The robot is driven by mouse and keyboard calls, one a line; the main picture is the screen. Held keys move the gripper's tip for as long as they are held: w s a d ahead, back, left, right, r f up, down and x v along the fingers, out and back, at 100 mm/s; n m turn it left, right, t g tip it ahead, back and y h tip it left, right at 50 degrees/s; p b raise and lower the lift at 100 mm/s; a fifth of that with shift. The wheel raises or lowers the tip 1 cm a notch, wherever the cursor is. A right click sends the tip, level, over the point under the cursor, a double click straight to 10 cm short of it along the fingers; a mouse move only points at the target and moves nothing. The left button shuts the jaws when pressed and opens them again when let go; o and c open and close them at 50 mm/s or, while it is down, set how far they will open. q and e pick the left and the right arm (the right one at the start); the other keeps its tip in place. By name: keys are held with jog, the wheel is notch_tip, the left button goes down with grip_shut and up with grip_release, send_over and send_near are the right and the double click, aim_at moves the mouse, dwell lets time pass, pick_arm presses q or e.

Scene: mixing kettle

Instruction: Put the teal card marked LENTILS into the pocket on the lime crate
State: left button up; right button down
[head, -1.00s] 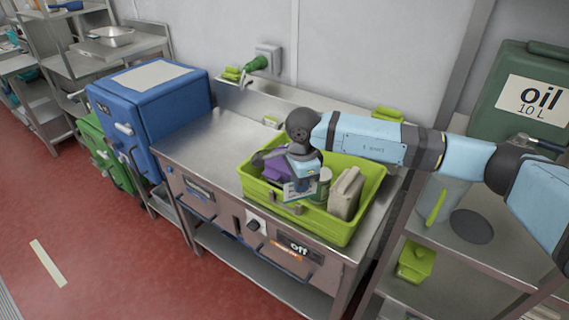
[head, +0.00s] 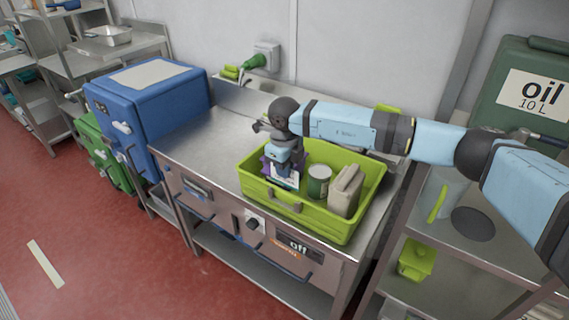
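The lime crate (head: 335,225) stands on the steel worktop. My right gripper (head: 284,174) points down over the crate's front left part. A small pale card with teal edging (head: 289,183) shows just below its fingers, near the crate's front wall. The gripper appears shut on the card; the lettering is too small to read. Grey fittings (head: 292,207) show on the crate's front face; I cannot tell clearly whether they form the pocket. The card's lower edge is hard to separate from the crate's rim. My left gripper is not in view.
In the crate are a green can (head: 319,181), a beige carton (head: 346,190) and a purple thing (head: 266,164) partly behind my gripper. A blue box (head: 165,105) stands left. The worktop (head: 205,145) is clear left of the crate. Shelves and an oil container (head: 520,90) are right.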

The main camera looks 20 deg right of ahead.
jog(key=shift+f+b, duration=0.45)
jog(key=shift+f, duration=0.8)
jog(key=shift+f, duration=0.15)
jog(key=shift+b, duration=0.35)
jog(key=shift+f, duration=0.15)
jog(key=shift+f+b, duration=1.7)
jog(key=shift+f, duration=0.4)
jog(key=shift+f, duration=0.2)
